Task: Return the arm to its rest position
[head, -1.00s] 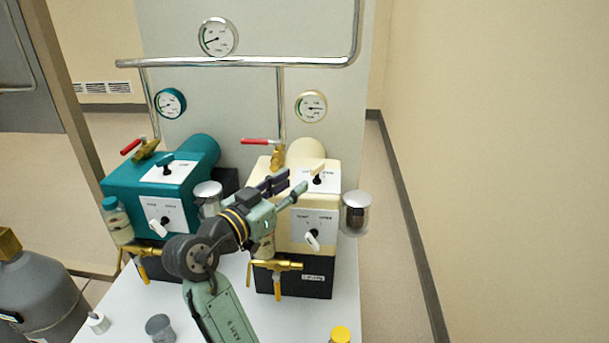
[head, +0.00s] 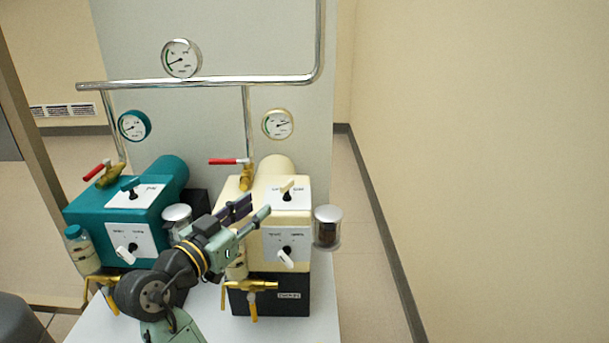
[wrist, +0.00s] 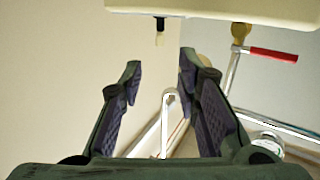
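My gripper (head: 258,205) is in front of the cream glovebox unit (head: 244,211) in the head view, near its left front side. Its two fingers are apart. In the wrist view my gripper (wrist: 157,75) is open, with nothing between the fingertips. The cream unit's pale body (wrist: 215,10) crosses the top of that view, beyond the fingers. My arm rises from the bottom of the head view and covers part of the worktop and of the space between the two units.
A teal unit (head: 90,212) stands left of the cream one. A glass jar with a metal lid (head: 327,228) is at the cream unit's right side. Brass valves (head: 252,287) stick out low in front. Red-handled valves (head: 230,161) and pipes stand behind. Floor at right is clear.

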